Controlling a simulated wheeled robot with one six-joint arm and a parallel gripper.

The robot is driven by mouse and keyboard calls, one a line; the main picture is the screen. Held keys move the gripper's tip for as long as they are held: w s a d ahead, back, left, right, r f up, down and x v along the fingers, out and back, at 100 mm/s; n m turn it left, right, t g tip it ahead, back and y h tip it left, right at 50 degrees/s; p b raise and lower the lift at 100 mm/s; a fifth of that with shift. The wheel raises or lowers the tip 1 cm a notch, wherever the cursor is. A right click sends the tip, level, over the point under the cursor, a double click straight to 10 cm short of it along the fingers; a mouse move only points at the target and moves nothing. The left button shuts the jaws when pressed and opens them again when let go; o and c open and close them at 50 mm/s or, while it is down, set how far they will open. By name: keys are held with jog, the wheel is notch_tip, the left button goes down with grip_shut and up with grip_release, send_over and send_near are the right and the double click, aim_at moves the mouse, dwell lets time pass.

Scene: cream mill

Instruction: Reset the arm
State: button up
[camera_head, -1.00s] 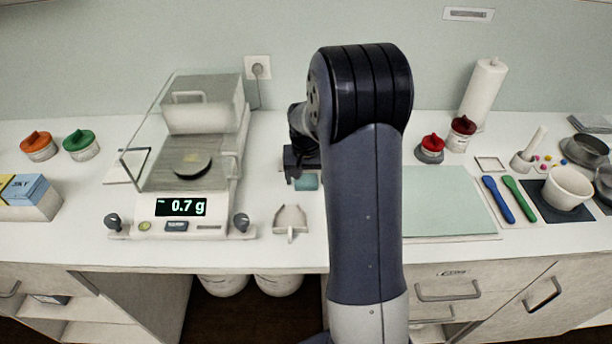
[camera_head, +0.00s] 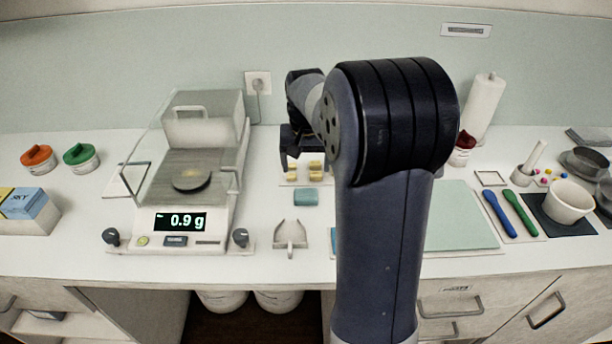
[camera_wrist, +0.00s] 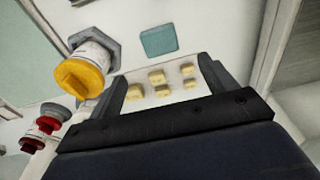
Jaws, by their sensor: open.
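My gripper (camera_head: 303,163) is open and empty, above the back of the bench, right of the balance. In the wrist view, its two fingers (camera_wrist: 163,88) stand apart, with several small yellow blocks (camera_wrist: 157,76) on a white plate showing between them. The blocks also show under the gripper in the head view (camera_head: 316,166). My upper arm stands upright in the middle of the head view and hides part of the bench behind it.
The balance (camera_head: 180,243) reads 0.9 g. A yellow-lidded jar (camera_wrist: 82,77) stands beside one finger. A green mat (camera_head: 455,225) lies right of my arm.

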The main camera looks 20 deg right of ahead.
aim_at(306, 195)
jog(key=shift+r, duration=0.55)
jog(key=shift+f, duration=0.1)
jog(key=f, duration=0.8)
jog(key=w+f, duration=0.1)
jog(key=f, duration=0.3)
jog(key=shift+w+d+f, duration=0.1)
jog(key=shift+d+f, duration=0.2)
jog(key=shift+f, duration=0.05)
notch_tip(306, 195, up, 4)
jog(key=shift+r, duration=0.25)
